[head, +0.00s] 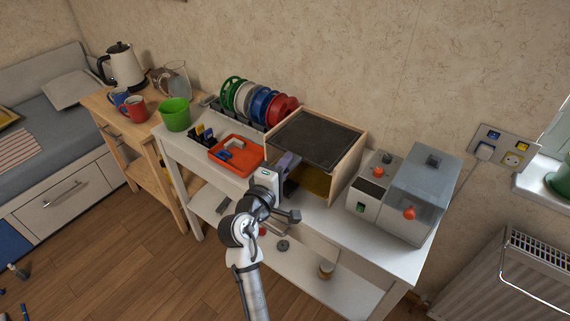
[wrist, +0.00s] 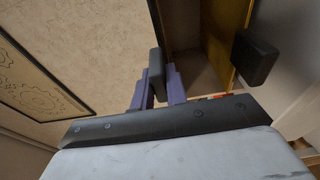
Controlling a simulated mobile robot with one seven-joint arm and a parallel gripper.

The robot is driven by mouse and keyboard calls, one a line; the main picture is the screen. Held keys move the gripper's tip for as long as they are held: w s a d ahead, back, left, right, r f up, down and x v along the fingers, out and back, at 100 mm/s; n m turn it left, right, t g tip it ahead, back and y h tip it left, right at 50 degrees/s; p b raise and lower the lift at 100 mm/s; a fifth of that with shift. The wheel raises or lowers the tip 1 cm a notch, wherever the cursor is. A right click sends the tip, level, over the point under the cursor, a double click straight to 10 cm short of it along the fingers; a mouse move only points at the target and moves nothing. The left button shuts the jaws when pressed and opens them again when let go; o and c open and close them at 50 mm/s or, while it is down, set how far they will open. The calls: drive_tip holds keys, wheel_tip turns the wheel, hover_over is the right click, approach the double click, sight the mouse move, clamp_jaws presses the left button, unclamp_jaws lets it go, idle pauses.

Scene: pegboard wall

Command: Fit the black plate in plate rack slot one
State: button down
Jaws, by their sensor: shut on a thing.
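The black plate (head: 315,138) is a dark square sheet lying level across the top of the wooden plate rack (head: 347,176). My gripper (head: 286,163) is at its front edge. In the wrist view, the purple fingers of my gripper (wrist: 158,92) close on a black block (wrist: 156,70), which looks like the plate's front tab. I cannot tell whether the black plate's edges sit in a slot.
An orange tray (head: 219,158) and a green bucket (head: 175,116) stand left on the white table. Round coloured discs (head: 279,112) stand in a row behind. A grey machine (head: 425,185) stands right of the rack, with a narrow gap between.

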drive_tip(key=c, duration=1.3)
unclamp_jaws()
drive_tip(key=b+v, duration=0.3)
drive_tip(key=v, duration=1.1)
drive_tip(key=shift+b, duration=0.35)
drive_tip(key=shift+w, duration=0.1)
